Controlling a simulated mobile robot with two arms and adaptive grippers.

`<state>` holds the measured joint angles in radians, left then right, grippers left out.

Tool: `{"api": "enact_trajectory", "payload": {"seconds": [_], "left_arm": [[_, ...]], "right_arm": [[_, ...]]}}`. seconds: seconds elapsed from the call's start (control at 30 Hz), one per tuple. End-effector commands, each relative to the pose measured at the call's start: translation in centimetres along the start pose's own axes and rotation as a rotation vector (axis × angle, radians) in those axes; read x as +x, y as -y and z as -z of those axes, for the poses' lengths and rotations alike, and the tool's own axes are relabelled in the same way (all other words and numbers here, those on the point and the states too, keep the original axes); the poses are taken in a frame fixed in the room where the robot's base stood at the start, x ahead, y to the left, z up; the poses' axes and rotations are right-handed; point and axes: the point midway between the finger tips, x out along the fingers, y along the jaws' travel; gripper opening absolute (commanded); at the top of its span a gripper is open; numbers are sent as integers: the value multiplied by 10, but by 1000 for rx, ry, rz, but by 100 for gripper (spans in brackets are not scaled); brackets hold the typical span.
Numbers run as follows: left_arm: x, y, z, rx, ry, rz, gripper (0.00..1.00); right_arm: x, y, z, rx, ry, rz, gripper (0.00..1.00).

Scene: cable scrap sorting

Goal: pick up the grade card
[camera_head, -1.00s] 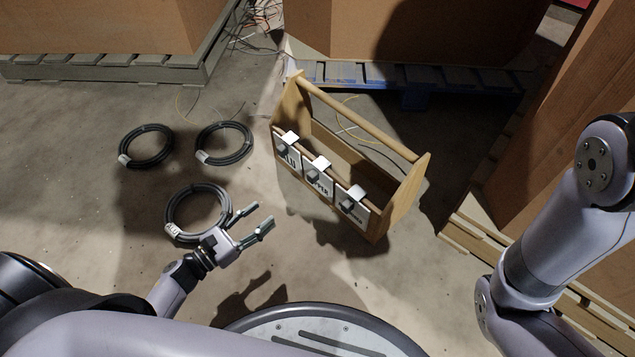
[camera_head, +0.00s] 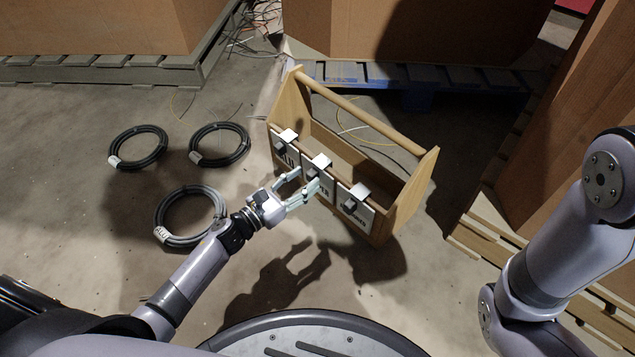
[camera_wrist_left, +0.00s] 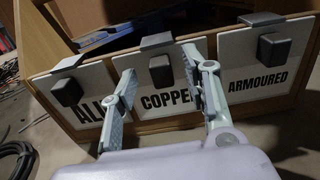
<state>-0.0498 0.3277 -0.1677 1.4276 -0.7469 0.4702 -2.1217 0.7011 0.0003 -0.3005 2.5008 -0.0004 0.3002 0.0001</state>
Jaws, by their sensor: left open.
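Three white grade cards hang on the front of a wooden tote. In the left wrist view they read ALU (camera_wrist_left: 98,78), COPPER (camera_wrist_left: 165,101) and ARMOURED (camera_wrist_left: 258,80). Each has a grey clip on top and a dark block on its face. My left gripper (camera_head: 308,182) is open in front of the COPPER card and partly hides it in the head view. In the left wrist view, the gripper (camera_wrist_left: 158,65) has its fingers on either side of the COPPER card's dark block (camera_wrist_left: 161,72); I cannot tell whether they touch it. My right gripper is out of view.
The wooden tote (camera_head: 405,212) stands on the concrete floor. Black cable coils (camera_head: 138,148) (camera_head: 219,145) and a grey coil (camera_head: 190,216) lie to its left. Large cardboard boxes on pallets stand behind and at the right. Loose wires lie at the back.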

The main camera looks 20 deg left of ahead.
Motion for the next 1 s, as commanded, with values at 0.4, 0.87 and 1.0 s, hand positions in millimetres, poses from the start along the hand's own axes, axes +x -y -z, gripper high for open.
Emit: {"api": "enact_trajectory", "payload": {"seconds": [0.4, 0.87, 1.0], "left_arm": [[16, 0, 0, -1, -1, 0, 42], [16, 0, 0, -1, -1, 0, 11], [16, 0, 0, -1, -1, 0, 2]], "right_arm": [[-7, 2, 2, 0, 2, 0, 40], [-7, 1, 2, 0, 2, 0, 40], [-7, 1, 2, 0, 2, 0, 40]]}}
